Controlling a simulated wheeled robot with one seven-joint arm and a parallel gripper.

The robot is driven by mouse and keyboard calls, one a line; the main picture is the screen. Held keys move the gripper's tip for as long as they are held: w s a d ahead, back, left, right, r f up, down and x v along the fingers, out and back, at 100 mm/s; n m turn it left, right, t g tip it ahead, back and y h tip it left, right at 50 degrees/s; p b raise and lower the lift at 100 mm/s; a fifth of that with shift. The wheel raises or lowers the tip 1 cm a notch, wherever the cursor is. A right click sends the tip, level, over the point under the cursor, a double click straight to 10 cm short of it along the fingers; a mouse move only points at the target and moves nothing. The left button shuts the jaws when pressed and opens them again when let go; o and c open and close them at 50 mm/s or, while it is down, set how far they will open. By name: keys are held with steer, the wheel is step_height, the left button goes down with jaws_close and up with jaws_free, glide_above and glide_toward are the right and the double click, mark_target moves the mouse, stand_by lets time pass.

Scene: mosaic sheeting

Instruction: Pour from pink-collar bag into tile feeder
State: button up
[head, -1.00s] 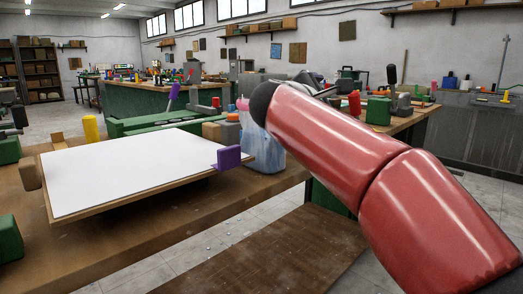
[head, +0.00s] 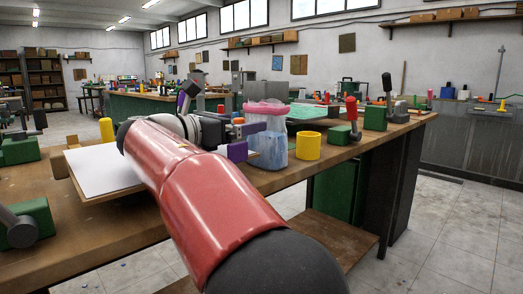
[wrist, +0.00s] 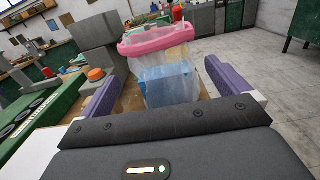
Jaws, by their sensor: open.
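The pink-collar bag (head: 267,135) stands upright on the bench, clear-sided, with blue contents low inside. In the wrist view the bag (wrist: 168,80) shows its pink collar at the top and sits ahead, between the two purple fingers. My gripper (head: 250,139) is open beside the bag in the head view; the same gripper (wrist: 163,72) has a finger on each side of it in the wrist view. I cannot tell whether either finger touches the bag. I cannot tell for sure which thing is the tile feeder.
A yellow cup (head: 308,146) stands just right of the bag. A white sheet on a board (head: 97,171) lies left, partly hidden by my arm. A green machine (wrist: 28,118) and a grey block with an orange knob (wrist: 96,74) are left of the bag.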

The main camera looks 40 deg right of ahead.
mark_target(266, 135)
steer(key=shift+d+f, duration=0.2)
steer(key=shift+d, duration=0.1)
steer(key=d, duration=0.7)
steer(key=shift+w, duration=0.45)
steer(key=shift+r, duration=0.1)
steer(key=c, duration=1.2)
